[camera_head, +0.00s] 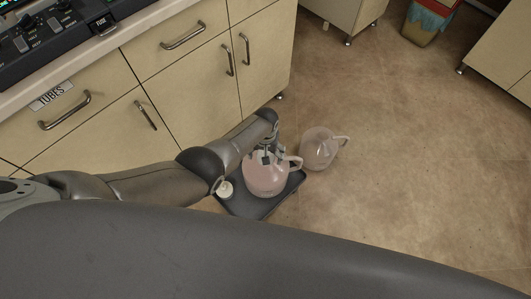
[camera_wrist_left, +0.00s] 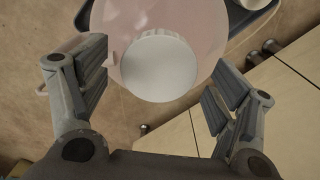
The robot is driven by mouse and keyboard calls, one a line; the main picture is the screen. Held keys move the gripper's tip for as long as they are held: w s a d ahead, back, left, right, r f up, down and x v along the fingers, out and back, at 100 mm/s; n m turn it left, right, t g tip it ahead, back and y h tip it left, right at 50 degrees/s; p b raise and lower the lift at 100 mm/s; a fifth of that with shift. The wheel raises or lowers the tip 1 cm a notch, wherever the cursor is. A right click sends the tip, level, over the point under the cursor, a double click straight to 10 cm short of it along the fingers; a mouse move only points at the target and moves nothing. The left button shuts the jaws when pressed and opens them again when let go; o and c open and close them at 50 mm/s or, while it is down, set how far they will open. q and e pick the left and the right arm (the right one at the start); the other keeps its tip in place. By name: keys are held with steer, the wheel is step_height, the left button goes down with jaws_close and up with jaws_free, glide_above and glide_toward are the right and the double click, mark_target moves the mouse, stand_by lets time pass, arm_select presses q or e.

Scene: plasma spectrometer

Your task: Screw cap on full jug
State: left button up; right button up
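The full jug (camera_head: 266,178), holding pinkish liquid, stands on a dark tray (camera_head: 262,208) on the floor, its handle to the right. My left gripper (camera_head: 271,154) is over its top, pointing down. In the left wrist view, a round white cap (camera_wrist_left: 158,68) is between the spread fingers of my left gripper (camera_wrist_left: 154,88), in front of the pink jug (camera_wrist_left: 190,18). Gaps show between the cap and the fingers. I cannot tell whether the cap is seated on the neck. A second white cap (camera_head: 225,189) lies at the tray's left corner. My right gripper is not in view.
An empty clear jug (camera_head: 319,148) stands on the floor right of the tray. Beige cabinets (camera_head: 190,95) with bar handles stand close behind and left. A waste bin (camera_head: 427,20) is at the far right. The floor (camera_head: 420,150) to the right is clear.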

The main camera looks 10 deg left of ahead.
arm_select(q)
steer(key=c, duration=1.2)
steer(key=shift+m, duration=1.7)
steer(key=o, duration=1.4)
